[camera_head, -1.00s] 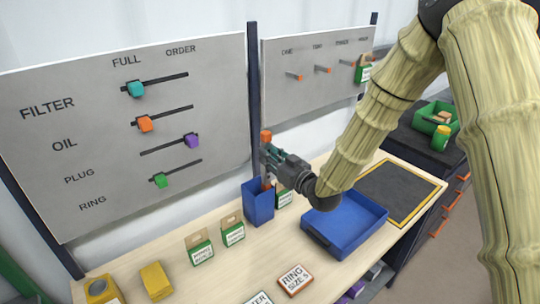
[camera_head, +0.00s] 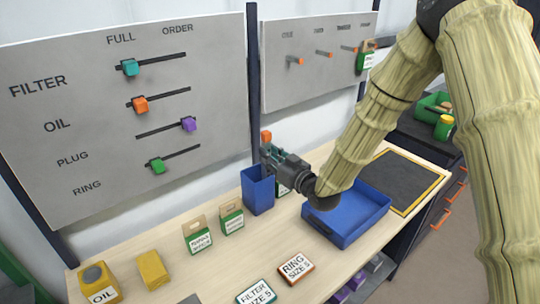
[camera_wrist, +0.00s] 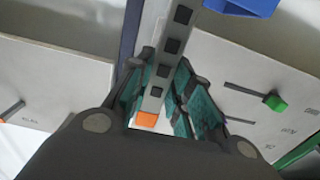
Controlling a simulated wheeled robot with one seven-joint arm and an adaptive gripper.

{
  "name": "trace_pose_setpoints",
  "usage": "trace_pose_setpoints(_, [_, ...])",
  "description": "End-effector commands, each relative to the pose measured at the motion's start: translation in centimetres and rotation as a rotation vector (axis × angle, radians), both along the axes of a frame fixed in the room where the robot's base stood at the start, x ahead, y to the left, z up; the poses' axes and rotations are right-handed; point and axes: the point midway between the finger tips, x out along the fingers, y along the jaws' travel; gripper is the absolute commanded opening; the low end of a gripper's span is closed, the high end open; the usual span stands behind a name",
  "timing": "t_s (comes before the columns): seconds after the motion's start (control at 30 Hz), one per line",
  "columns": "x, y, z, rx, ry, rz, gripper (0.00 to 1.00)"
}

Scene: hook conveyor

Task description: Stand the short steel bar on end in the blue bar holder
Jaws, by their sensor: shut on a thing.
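My gripper (camera_head: 268,154) is shut on the short steel bar, a grey strip with dark square marks and an orange end. In the camera_wrist view the bar (camera_wrist: 161,75) runs between my teal fingers (camera_wrist: 160,95), with the orange end near the palm. In the camera_head view the orange end (camera_head: 266,135) shows above my gripper, so the bar is held roughly upright. The blue bar holder (camera_head: 258,193) stands on the bench just below my gripper. Its edge shows at the top of the camera_wrist view (camera_wrist: 243,5). The bar's lower end is hidden, and I cannot tell whether it is inside.
A blue tray (camera_head: 335,232) lies right of the holder, with a dark mat (camera_head: 400,180) beyond it. A green box (camera_head: 231,217) stands to the holder's left, and another is partly hidden close at its right. A dark post (camera_head: 254,80) and boards rise behind.

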Motion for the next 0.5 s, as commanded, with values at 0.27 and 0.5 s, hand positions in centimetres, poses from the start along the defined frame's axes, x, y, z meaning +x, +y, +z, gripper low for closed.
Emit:
trace_pose_setpoints(0.27, [0.02, 0.0, -0.08, 0.001, -0.001, 0.0, 0.0])
trace_pose_setpoints(0.5, [0.01, 0.0, -0.1, 0.001, -0.001, 0.0, 0.46])
